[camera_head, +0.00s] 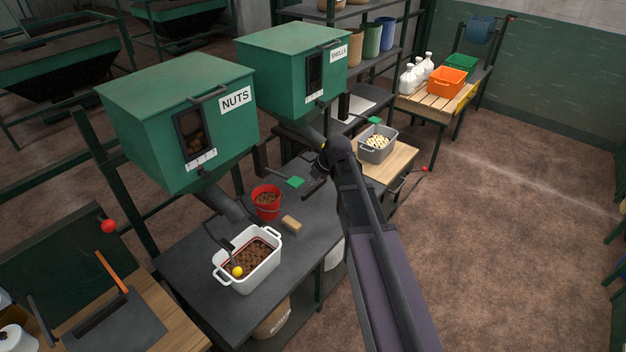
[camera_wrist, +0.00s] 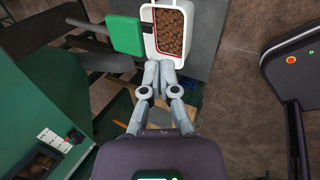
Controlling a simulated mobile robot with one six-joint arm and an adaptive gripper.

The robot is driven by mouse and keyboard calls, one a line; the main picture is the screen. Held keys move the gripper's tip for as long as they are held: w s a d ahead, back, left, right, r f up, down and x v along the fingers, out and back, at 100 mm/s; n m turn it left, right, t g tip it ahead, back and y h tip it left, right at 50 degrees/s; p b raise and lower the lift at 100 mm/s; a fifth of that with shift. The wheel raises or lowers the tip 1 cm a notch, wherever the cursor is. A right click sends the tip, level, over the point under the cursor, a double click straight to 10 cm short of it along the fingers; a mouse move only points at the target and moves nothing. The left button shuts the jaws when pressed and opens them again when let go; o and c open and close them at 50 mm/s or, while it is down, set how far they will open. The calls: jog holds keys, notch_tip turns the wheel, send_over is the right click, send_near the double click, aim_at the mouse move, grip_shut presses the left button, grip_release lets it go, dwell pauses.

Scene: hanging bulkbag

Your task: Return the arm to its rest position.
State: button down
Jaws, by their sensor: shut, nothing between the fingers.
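My arm reaches forward from the lower right in the head view, over the edge of the dark bench (camera_head: 190,262). My gripper (camera_wrist: 158,64) shows in the wrist view with its fingers together and nothing between them. Beyond the fingertips in that view is a white bin (camera_wrist: 152,46) holding brown nuts, with a green panel (camera_wrist: 124,36) beside it. In the head view my arm's end hides the gripper's fingers.
The green NUTS hopper (camera_head: 180,115) and SHELLS hopper (camera_head: 291,70) stand behind the benches. A white tub (camera_head: 219,276) of nuts, a red bucket (camera_head: 266,213) and a grey tub (camera_head: 376,155) sit on the benches. The floor (camera_head: 510,230) to the right is clear.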

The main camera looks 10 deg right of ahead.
dwell(0.8)
jog(key=s+d+f+m+g+h+b, duration=0.1)
jog(key=s+f+m, duration=0.3)
jog(key=s+m, duration=0.8)
jog(key=s+d+f+m+g+h+b, duration=0.1)
jog(key=s+f+m+g+h+b, duration=0.1)
jog(key=s+m, duration=0.9)
jog(key=f+m+g+b, duration=0.1)
jog(key=m+b, duration=0.1)
jog(key=m, duration=0.1)
jog(key=shift+s+d+f+h, duration=0.15)
jog(key=shift+s+f+h, duration=0.15)
jog(key=shift+s+f, duration=0.05)
jog(key=shift+w+f+b, duration=0.1)
jog(key=shift+b, duration=0.25)
dwell(1.1)
